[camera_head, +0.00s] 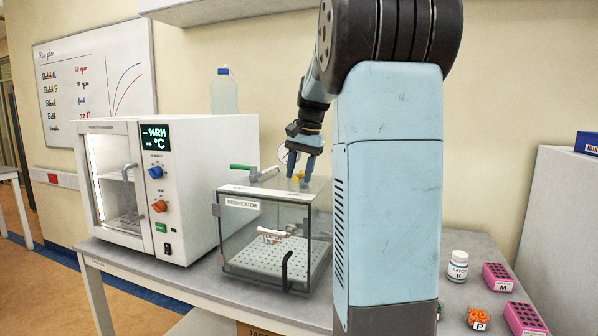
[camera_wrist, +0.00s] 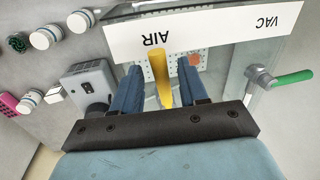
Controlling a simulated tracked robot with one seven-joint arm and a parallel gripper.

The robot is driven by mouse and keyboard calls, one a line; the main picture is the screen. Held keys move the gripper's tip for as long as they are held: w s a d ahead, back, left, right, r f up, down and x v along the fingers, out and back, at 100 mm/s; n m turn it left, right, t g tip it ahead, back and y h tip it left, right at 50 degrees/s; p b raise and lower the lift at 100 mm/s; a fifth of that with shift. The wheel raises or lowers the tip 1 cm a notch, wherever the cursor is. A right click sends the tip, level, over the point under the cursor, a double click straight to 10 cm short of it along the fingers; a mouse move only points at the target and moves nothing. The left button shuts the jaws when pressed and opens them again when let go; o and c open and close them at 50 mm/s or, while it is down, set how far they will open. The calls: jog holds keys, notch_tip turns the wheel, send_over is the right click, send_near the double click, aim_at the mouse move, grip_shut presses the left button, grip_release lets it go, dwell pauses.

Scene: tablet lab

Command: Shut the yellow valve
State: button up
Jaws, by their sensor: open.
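The yellow valve (camera_head: 297,177) sits on top of the glass desiccator (camera_head: 233,262), mostly hidden by my fingers in the head view. In the wrist view its long yellow handle (camera_wrist: 160,78) stands between the two blue fingers, by the word AIR on a white label (camera_wrist: 218,30). My gripper (camera_head: 302,170) is open and points down over the valve, with one finger on each side of the handle. A gap shows on both sides of the handle in the wrist view (camera_wrist: 160,68), and I cannot tell if either finger touches it.
A green-handled valve (camera_head: 254,171) stands on the lid left of the yellow one, by the VAC marking. A round gauge (camera_head: 283,154) is close behind my fingers. A white humidity chamber (camera_head: 185,190) stands left; a bottle (camera_head: 457,267) and pink racks (camera_head: 497,277) stand right.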

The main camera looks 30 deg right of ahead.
grip_shut()
dwell(0.6)
